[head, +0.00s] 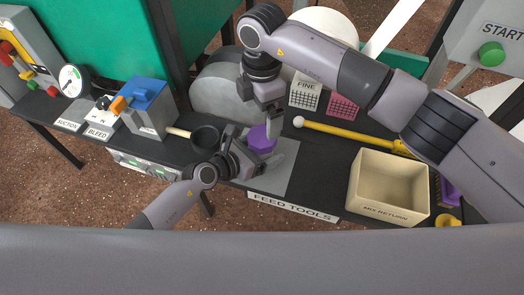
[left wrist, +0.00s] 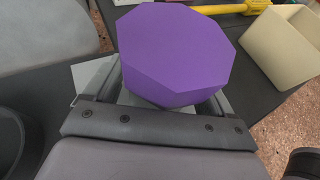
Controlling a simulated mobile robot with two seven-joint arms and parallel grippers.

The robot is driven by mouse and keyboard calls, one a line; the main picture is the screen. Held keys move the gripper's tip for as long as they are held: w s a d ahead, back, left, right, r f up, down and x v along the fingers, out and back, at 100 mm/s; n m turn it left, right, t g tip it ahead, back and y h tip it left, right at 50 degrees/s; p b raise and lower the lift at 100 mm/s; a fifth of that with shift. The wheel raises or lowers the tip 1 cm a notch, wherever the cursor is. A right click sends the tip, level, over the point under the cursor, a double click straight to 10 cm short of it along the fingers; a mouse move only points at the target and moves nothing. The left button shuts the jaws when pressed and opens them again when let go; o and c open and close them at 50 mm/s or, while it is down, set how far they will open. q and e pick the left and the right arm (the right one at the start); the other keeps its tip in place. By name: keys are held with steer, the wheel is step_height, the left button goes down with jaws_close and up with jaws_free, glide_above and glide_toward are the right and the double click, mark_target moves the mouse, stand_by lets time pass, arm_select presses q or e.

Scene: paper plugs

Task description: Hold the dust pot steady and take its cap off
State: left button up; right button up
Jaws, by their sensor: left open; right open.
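The dust pot shows as a purple eight-sided block (head: 261,140) on the grey mat (head: 281,181) of the dark bench. In the left wrist view its purple top (left wrist: 178,48) fills the middle; I cannot make out a seam between cap and pot. My left gripper (head: 254,150) is open, low at the pot, with its fingers on either side of it. I cannot tell if they touch it. My right gripper (head: 265,118) is open and points down just above and behind the pot, partly in front of it.
A dark pan (head: 205,138) stands left of the pot. A yellow rod with a white ball end (head: 345,133) lies to the right. The cream MIX RETURN bin (head: 354,182) is at the right. The FINE box (head: 304,95) and a pink box (head: 342,107) stand behind.

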mark_target(262, 136)
arm_select(q)
jaws_close()
arm_select(e)
steer(key=shift+a+r+n, duration=0.15)
steer(key=shift+a+n, duration=0.1)
steer(key=shift+n, duration=0.95)
steer(key=shift+d+n, duration=0.2)
steer(key=shift+n, duration=0.7)
steer(key=shift+f, duration=0.45)
step_height(262, 136, down, 7)
steer(key=shift+f, duration=0.2)
steer(key=c, duration=1.1)
steer(key=shift+n, duration=1.8)
